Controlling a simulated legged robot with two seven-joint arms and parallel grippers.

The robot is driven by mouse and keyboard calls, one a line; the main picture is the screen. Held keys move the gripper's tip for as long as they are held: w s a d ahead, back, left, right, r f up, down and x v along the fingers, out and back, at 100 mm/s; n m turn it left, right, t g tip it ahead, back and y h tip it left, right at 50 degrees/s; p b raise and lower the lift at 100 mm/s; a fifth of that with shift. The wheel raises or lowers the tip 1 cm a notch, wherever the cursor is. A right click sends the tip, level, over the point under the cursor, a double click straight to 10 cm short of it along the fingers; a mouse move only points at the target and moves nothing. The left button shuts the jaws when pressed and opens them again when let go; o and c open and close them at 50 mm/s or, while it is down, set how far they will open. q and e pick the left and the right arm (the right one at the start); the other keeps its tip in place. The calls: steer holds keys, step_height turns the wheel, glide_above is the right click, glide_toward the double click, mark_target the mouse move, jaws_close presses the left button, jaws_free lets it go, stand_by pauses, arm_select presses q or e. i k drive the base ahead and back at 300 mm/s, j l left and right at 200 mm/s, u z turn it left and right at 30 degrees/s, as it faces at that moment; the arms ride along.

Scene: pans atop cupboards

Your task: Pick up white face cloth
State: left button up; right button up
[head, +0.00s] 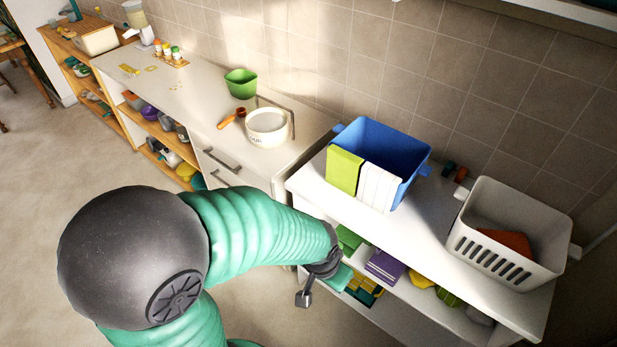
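The white face cloth (378,187), with faint stripes, hangs over the front rim of a blue bin (405,150) on the right-hand counter. A lime-green cloth (344,170) hangs beside it on the left. My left arm comes in from the left, and my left gripper (305,297) is in front of the counter, below and left of the white cloth and apart from it. Its fingers are small and partly hidden, so I cannot tell whether it is open. My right gripper is not in view.
A white slotted basket (510,235) holding something orange-brown stands right of the bin. A shelf below holds folded cloths, including a purple stack (385,266). A white pot (267,128) stands on the left counter.

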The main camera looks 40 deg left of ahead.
mark_target(377, 187)
steer(key=u, duration=0.7)
